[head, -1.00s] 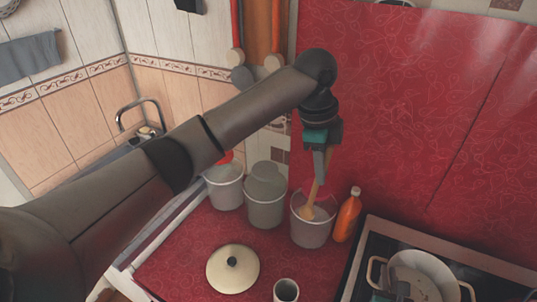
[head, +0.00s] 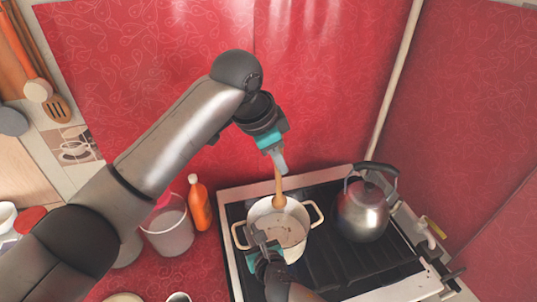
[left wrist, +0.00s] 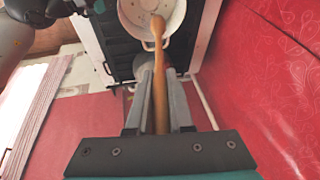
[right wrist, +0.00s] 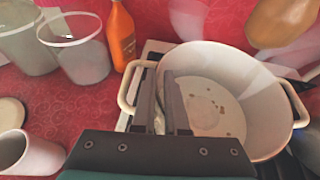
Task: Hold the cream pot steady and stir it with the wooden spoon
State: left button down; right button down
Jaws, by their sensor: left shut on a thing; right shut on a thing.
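The cream pot (head: 299,240) sits on the stove, with a handle on each side and some specks on its inner floor. The wooden spoon (head: 278,190) hangs bowl-down from my left gripper (head: 278,160), which is shut on its handle. In the left wrist view the spoon (left wrist: 158,75) runs between the fingers towards the pot (left wrist: 178,25). In the right wrist view the spoon's bowl (right wrist: 284,22) shows above the pot's far side. My right gripper (head: 262,240) is shut on the pot's near-left rim, its fingers astride the wall (right wrist: 150,118) beside a handle.
A steel kettle (head: 363,212) stands on the stove (head: 340,262) right of the pot. An orange bottle (head: 200,205) and a translucent bucket (head: 168,232) stand to the left. A cup (right wrist: 30,155) is at lower left in the right wrist view. The red wall is behind.

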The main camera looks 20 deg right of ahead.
aim_at(278, 207)
pick_arm(q)
jog(key=shift+s+a+f, duration=0.15)
jog(key=shift+s+f, duration=0.1)
jog(key=shift+f, duration=0.5)
jog(key=shift+s+a+f, duration=0.2)
jog(key=shift+s+f, duration=0.1)
jog(key=shift+f, duration=0.4)
jog(key=shift+s+a+f, duration=0.15)
jog(key=shift+s+f, duration=0.1)
jog(key=shift+f, duration=0.5)
jog(key=shift+w+d+f, duration=0.2)
jog(key=shift+w+f, duration=0.1)
jog(key=shift+f, duration=1.5)
jog(key=shift+w+d+f, duration=0.2)
jog(key=shift+w+f, duration=0.15)
jog(key=shift+f, duration=1.45)
jog(key=shift+w+d+f, duration=0.2)
jog(key=shift+w+f, duration=0.1)
jog(key=shift+f, duration=1.5)
jog(key=shift+d, duration=0.1)
